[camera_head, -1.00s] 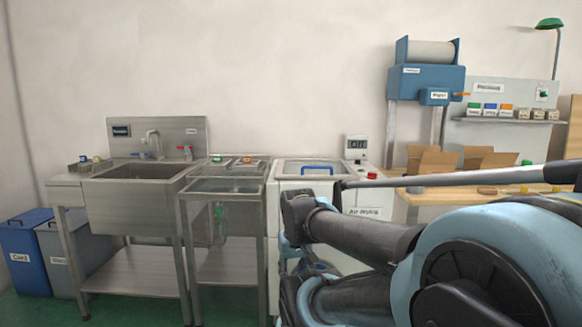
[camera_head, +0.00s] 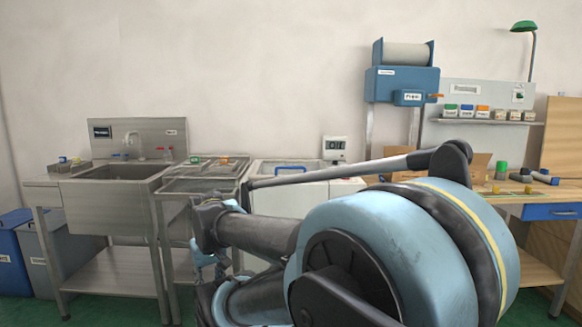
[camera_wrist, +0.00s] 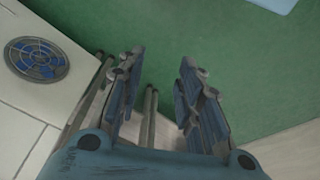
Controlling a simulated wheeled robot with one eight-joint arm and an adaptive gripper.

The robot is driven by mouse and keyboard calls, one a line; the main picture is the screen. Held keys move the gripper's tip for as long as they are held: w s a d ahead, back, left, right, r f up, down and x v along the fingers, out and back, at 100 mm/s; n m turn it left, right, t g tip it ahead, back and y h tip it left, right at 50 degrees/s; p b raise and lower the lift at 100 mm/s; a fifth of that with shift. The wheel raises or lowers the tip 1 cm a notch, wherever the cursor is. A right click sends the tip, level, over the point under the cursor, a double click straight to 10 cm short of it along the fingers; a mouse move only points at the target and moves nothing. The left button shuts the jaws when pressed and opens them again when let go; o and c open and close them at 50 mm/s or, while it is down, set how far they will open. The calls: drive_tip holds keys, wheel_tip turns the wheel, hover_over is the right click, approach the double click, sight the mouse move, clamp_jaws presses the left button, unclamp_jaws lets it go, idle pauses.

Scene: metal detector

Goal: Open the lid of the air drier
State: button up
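The air drier (camera_head: 318,199) is a white cabinet in the middle of the head view. My arm covers much of the drier's front and right side. My gripper (camera_wrist: 158,78) is open and empty in the wrist view, pointing down over the green floor. A white panel with a round blue vent (camera_wrist: 37,59) is left of the fingers, apart from them.
A steel sink (camera_head: 118,185) and a steel stand (camera_head: 197,186) are left of the drier. A small display (camera_head: 337,149) stands behind it. A wooden workbench (camera_head: 535,193) is at right, with a blue machine (camera_head: 402,84) behind. Green floor shows below.

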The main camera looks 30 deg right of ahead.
drive_tip(key=w+d+r+m, duration=0.4)
drive_tip(key=w+d+r, duration=0.1)
drive_tip(key=w+r, duration=0.35)
drive_tip(key=w+d+r+m, duration=0.4)
drive_tip(key=w+d+r, duration=0.2)
drive_tip(key=w+r, duration=0.3)
drive_tip(key=w+d+r+m, duration=0.45)
drive_tip(key=w+r, duration=0.25)
drive_tip(key=r, duration=0.4)
drive_tip(key=w+d+r+m+h, duration=0.1)
drive_tip(key=w+d+r+m, duration=0.3)
drive_tip(key=d, duration=0.5)
drive_tip(key=w+d+r+m, duration=0.25)
drive_tip(key=w+d, duration=0.25)
drive_tip(key=d, duration=0.4)
drive_tip(key=w+d+r+m, duration=0.1)
drive_tip(key=w+d+m, duration=0.15)
drive_tip(key=d, duration=0.65)
drive_tip(key=w+d+r+m, duration=0.1)
drive_tip(key=d+m, duration=0.2)
drive_tip(key=d, duration=0.5)
drive_tip(key=x, duration=1.7)
drive_tip(key=shift+s+d, duration=0.1)
drive_tip(key=shift+d, duration=0.15)
